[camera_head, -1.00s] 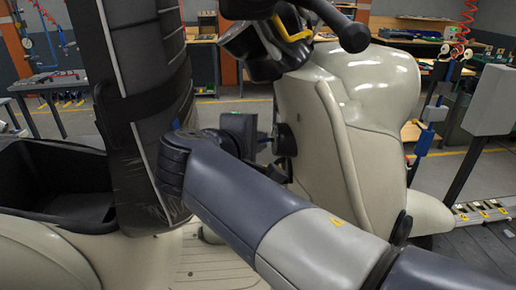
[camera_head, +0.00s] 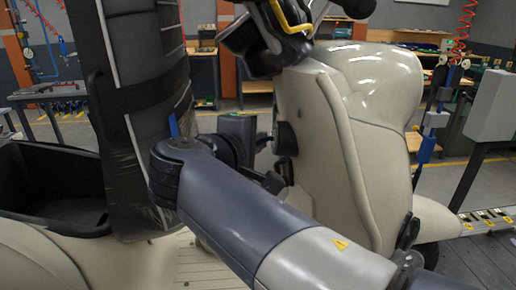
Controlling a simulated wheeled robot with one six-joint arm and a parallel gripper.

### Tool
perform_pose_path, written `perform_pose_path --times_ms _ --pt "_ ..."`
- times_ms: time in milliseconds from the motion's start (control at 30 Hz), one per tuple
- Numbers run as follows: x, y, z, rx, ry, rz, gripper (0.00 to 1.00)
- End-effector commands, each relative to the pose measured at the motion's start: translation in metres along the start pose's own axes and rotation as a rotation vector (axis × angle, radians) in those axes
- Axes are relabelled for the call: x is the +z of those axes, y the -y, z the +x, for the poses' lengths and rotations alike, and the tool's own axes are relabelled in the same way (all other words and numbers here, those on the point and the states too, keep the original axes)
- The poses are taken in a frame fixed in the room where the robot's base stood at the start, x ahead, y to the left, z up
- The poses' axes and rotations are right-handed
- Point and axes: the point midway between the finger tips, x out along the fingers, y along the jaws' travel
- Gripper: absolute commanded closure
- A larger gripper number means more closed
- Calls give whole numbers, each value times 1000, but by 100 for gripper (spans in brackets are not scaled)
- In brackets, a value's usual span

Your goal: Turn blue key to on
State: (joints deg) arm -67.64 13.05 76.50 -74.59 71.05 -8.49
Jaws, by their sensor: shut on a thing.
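A cream scooter's front panel (camera_head: 335,150) stands upright in front of me. A round black key lock (camera_head: 286,139) sits on its left-facing side. My gripper (camera_head: 268,140) is at this lock, its dark body just to the left and its jaws pointing right. The jaws are shut at the lock, where the blue key is; the key itself is mostly hidden by the jaws and too small to make out. I cannot tell the key's angle. My arm reaches in from the lower right and crosses below the lock.
The scooter's black seat (camera_head: 140,120) stands raised close to the left of my wrist, with an open black storage bin (camera_head: 50,185) beside it. The black handlebar (camera_head: 265,40) is above the lock. A grey box on a post (camera_head: 492,105) stands at the right.

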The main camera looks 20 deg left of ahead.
Motion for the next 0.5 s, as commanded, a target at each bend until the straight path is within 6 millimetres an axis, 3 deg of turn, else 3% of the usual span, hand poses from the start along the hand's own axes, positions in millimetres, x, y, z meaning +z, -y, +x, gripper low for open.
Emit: perform_pose_path --times_ms 500 --pt "-1 6 1 97 2 60 100"
